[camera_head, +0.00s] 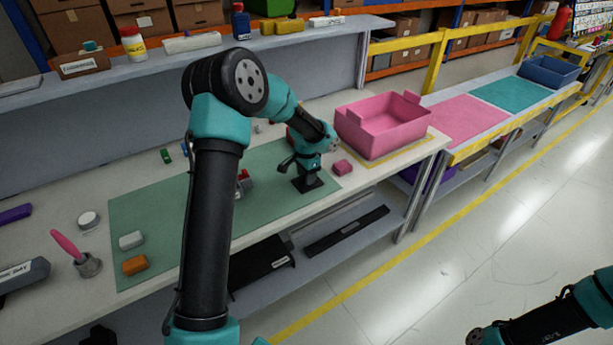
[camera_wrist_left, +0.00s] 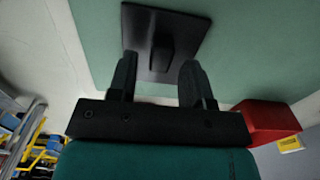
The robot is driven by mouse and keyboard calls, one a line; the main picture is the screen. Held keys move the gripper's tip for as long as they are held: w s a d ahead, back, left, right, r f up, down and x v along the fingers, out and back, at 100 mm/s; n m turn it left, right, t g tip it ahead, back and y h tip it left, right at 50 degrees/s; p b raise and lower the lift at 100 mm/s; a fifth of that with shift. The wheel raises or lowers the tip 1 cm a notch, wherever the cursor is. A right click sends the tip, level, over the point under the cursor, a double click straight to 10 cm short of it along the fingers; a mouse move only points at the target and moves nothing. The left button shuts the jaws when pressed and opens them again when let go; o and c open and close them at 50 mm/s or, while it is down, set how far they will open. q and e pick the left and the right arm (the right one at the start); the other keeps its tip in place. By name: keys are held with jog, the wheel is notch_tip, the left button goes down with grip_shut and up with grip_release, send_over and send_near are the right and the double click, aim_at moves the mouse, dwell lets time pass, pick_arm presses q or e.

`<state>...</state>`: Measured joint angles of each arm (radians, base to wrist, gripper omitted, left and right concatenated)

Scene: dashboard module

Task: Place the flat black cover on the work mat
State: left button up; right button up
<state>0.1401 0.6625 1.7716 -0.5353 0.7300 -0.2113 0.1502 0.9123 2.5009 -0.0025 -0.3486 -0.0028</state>
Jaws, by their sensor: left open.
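The flat black cover (camera_wrist_left: 190,25) is a square plate with a raised block in its middle. In the left wrist view it appears to lie flat on the green work mat (camera_wrist_left: 255,60), near a mat edge. The cover (camera_head: 307,186) also shows in the head view, at the right end of the mat (camera_head: 140,215). My left gripper (camera_head: 306,168) is over it, pointing down. In the left wrist view my left gripper's fingers (camera_wrist_left: 157,62) are apart, on either side of the raised block, with gaps visible. My right gripper is not in view; only part of my right arm shows.
A pink block (camera_head: 342,167) sits just right of the left gripper, and a pink bin (camera_head: 385,125) stands beyond it. A red box (camera_wrist_left: 272,118) is beside the gripper in the wrist view. Grey (camera_head: 131,240) and orange (camera_head: 135,265) blocks lie on the mat's left part.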

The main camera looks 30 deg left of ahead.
pick_arm(q)
notch_tip(320, 180, up, 12)
jog(key=shift+f, duration=0.25)
dwell(0.6)
